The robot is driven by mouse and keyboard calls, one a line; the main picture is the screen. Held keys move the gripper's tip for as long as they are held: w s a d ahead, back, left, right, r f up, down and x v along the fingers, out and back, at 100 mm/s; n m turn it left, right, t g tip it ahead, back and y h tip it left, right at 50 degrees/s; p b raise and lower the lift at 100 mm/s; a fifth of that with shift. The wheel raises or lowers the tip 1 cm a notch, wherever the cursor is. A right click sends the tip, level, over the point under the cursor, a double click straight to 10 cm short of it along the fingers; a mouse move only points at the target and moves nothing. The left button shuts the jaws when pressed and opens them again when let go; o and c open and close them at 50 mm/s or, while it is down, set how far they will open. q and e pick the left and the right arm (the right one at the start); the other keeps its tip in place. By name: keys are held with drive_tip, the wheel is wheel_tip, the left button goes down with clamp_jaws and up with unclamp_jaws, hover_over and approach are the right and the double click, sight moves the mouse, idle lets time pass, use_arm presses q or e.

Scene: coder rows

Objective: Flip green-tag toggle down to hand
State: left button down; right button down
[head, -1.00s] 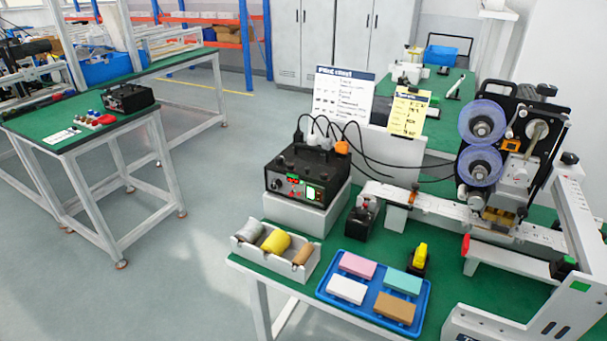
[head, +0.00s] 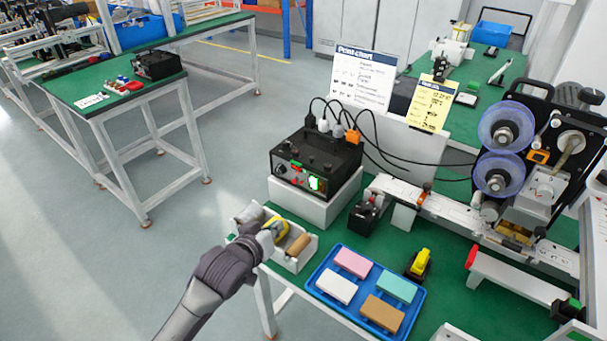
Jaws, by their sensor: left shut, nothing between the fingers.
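The black control box (head: 318,160) stands on a white block at the back left of the near table. Its front has a knob, small red and green marks and a lit green display (head: 317,184). The green-tag toggle is too small to make out, so I cannot tell its position. My left gripper (head: 266,236) is shut and empty. It comes in from the lower left and overlaps the roll tray in the picture, in front of and below the control box, apart from it. My right gripper is not in view.
The white tray (head: 306,255) with several rolls is partly hidden by my left gripper. A blue tray (head: 420,302) with coloured blocks lies to its right. Cables rise behind the control box. The coding machine (head: 545,150) fills the right. Signs (head: 363,75) stand behind.

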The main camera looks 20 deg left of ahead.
sight(301, 174)
use_arm(q)
drive_tip(key=w+a+r+n+t, duration=0.1)
drive_tip(key=w+r+t, duration=0.1)
drive_tip(key=w+r, duration=0.2)
drive_tip(key=shift+w+r+h, duration=0.3)
drive_tip(key=shift+w+r, duration=0.1)
drive_tip(key=shift+w, duration=0.55)
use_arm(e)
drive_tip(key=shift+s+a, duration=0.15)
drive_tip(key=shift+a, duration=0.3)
use_arm(q)
drive_tip(key=p+x, duration=0.1)
drive_tip(key=x, duration=0.9)
drive_tip(key=shift+w, duration=0.1)
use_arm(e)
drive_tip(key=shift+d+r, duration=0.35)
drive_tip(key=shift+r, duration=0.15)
